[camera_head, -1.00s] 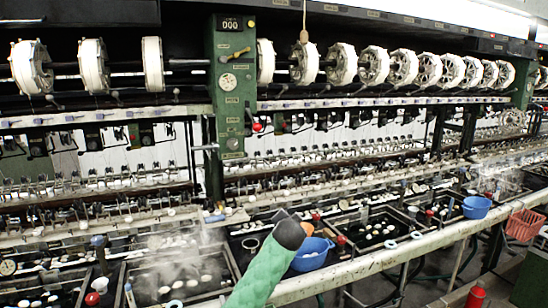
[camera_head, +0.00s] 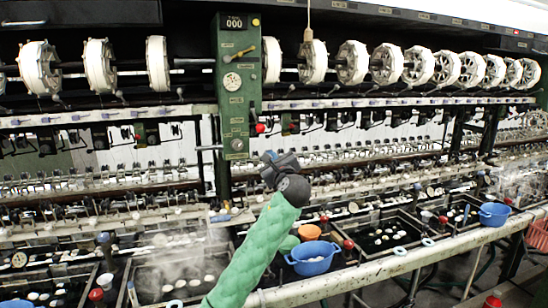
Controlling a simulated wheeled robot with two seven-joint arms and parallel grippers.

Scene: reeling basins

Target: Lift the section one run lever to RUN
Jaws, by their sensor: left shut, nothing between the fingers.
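The green control post (camera_head: 236,100) stands left of centre. A small lever with a red knob (camera_head: 260,128) sticks out at its right side; I take this for the run lever, though no label on it is readable. My left gripper (camera_head: 270,157), dark grey at the end of a green-sleeved arm, is shut and empty. In the picture it is just below and right of the red knob, apart from it. My right gripper is not in view.
White reels (camera_head: 312,61) line the top. Steaming basins (camera_head: 178,274) run along the front. A pale front rail (camera_head: 380,268) crosses at lower right.

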